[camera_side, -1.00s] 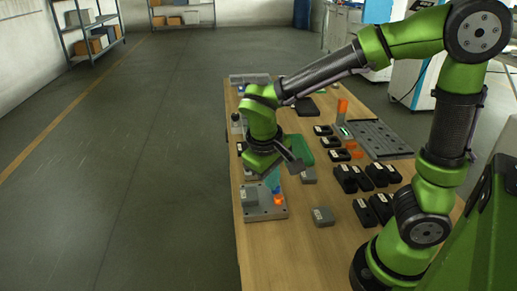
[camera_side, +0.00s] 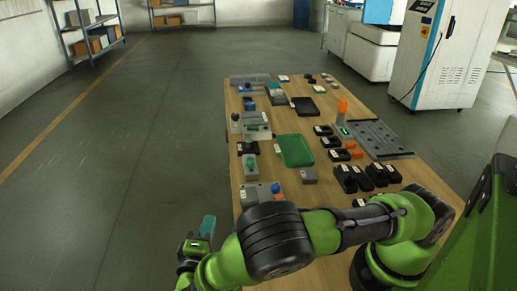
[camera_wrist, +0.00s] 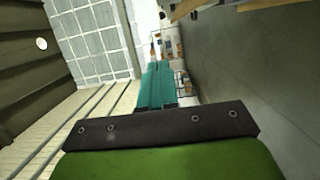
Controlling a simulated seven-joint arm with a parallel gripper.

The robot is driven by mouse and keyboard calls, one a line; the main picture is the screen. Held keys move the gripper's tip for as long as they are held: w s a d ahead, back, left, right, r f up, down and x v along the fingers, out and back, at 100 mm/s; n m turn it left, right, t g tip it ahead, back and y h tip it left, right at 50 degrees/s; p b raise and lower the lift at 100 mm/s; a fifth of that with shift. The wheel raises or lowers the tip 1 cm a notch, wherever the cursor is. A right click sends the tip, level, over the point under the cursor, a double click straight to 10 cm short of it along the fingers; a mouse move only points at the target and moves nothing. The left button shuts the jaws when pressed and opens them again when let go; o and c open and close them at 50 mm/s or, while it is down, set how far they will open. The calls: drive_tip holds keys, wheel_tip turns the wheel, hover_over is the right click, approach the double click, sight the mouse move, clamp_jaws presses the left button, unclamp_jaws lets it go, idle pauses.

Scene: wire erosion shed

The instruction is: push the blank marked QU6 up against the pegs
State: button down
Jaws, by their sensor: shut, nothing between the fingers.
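No label is legible, so I cannot tell which block is the blank marked QU6. A grey base plate (camera_side: 243,207) stands at the near left of the table, partly hidden behind my arm. A grey block (camera_side: 252,193) with a pale label sits on it, beside a blue peg (camera_side: 276,187) and an orange peg (camera_side: 279,197). Whether block and pegs touch is unclear. My gripper (camera_side: 209,222) is off the table's left edge, apart from the plate, its teal fingers pointing up. The shut, empty fingers also show in the wrist view (camera_wrist: 157,82), with no block in sight there.
A loose grey block (camera_side: 309,176) lies right of the plate, near a green tray (camera_side: 296,150). Several black blocks (camera_side: 352,180) and a grey slotted plate (camera_side: 377,138) are farther right. Other fixtures (camera_side: 251,166) line the left edge. The floor left of the table is clear.

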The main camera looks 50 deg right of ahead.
sight(241, 199)
drive_tip(key=w+d, duration=0.2)
drive_tip(key=d, duration=0.9)
drive_tip(key=shift+s+d, duration=0.1)
drive_tip(key=shift+s+d, duration=0.7)
drive_tip(key=shift+d, duration=0.05)
drive_tip(key=shift+w+a, duration=0.1)
